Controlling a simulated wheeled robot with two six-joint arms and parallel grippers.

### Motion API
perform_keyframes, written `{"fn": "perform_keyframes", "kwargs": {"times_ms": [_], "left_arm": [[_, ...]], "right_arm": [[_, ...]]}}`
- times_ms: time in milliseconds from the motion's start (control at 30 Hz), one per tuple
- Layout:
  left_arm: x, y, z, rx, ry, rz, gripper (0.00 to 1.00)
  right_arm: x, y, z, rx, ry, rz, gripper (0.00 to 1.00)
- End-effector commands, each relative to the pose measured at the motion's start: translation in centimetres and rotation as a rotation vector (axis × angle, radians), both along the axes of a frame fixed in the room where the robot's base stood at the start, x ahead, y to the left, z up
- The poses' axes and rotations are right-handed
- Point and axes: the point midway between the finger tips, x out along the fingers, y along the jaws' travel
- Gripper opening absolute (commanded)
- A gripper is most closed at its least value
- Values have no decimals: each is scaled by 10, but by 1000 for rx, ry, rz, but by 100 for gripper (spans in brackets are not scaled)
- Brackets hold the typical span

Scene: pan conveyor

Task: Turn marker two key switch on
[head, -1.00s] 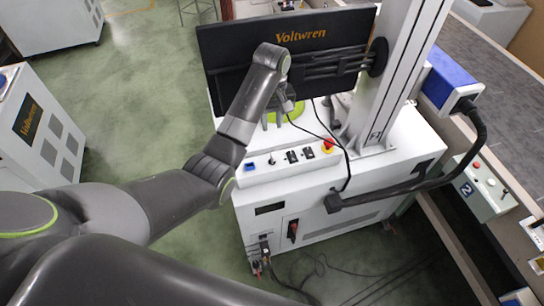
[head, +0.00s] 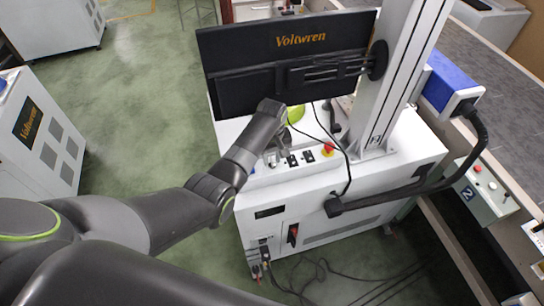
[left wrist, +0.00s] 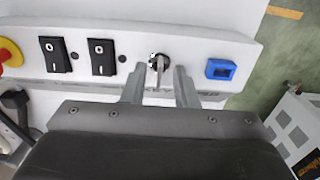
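The key switch (left wrist: 158,63) is a round silver lock with a metal key on the white control strip, seen in the left wrist view. The key points down towards my gripper. My left gripper (left wrist: 159,76) is open, one finger on each side of the key; I cannot tell whether either finger touches it. In the head view my left gripper (head: 270,158) is over the control strip and covers the key switch. My right gripper is not in view.
A black hose handle (head: 400,190) and a button box marked 2 (head: 485,190) are to the right.

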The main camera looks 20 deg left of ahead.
Motion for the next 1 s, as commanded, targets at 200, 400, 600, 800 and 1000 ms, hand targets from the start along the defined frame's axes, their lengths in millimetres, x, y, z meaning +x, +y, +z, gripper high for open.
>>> {"fn": "perform_keyframes", "kwargs": {"times_ms": [200,400,600,800,1000], "left_arm": [[0,0,0,0,0,0,26],[0,0,0,0,0,0,0],[0,0,0,0,0,0,0],[0,0,1,0,0,-23,0],[0,0,3,-1,1,-112,0]], "right_arm": [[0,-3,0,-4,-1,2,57],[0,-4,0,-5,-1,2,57],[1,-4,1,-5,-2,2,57],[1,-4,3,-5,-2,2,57],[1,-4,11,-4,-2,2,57]]}}
